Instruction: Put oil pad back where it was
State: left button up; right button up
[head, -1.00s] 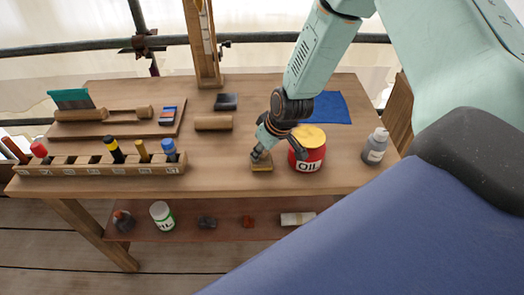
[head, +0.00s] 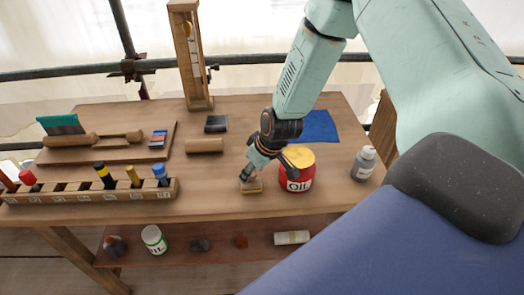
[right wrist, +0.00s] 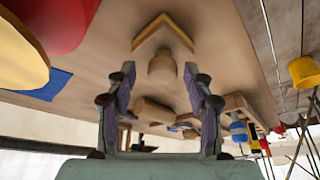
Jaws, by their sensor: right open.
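The oil pad (head: 251,187) is a small tan block with a yellow edge. It lies on the tabletop, left of the red oil tin (head: 296,181). My right gripper (head: 266,172) is low over the pad, with one finger close to it and the other beside the tin. In the right wrist view, my right gripper (right wrist: 162,88) is open, its two fingers spread apart. The pad (right wrist: 163,28) lies ahead of the fingertips, with its round wooden knob (right wrist: 162,66) lined up between them. I cannot tell whether a finger touches it. My left gripper is not in view.
A grey bottle (head: 364,165) and a blue cloth (head: 319,127) are to the right. A wooden roller (head: 204,146), a dark block (head: 216,124) and a slotted rack (head: 90,192) are to the left. A lower shelf (head: 215,247) holds several items.

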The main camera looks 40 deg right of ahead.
jog(key=shift+a+p+v, duration=0.55)
jog(key=shift+p+v, duration=4.2)
jog(key=shift+v, duration=0.6)
jog(key=s+a+f+m+g, duration=0.1)
jog(key=s+a+f, duration=0.3)
jog(key=s, duration=0.9)
jog(key=s+a+f+m+g+h, duration=0.1)
jog(key=s+a+f+m+g, duration=0.1)
jog(key=s, duration=1.2)
notch_tip(320, 180, down, 2)
jog(key=shift+a+f+g, duration=0.1)
jog(key=shift+a+g, duration=0.6)
jog(key=shift+a, duration=0.35)
jog(key=shift+a, duration=0.15)
jog(key=shift+s, duration=0.1)
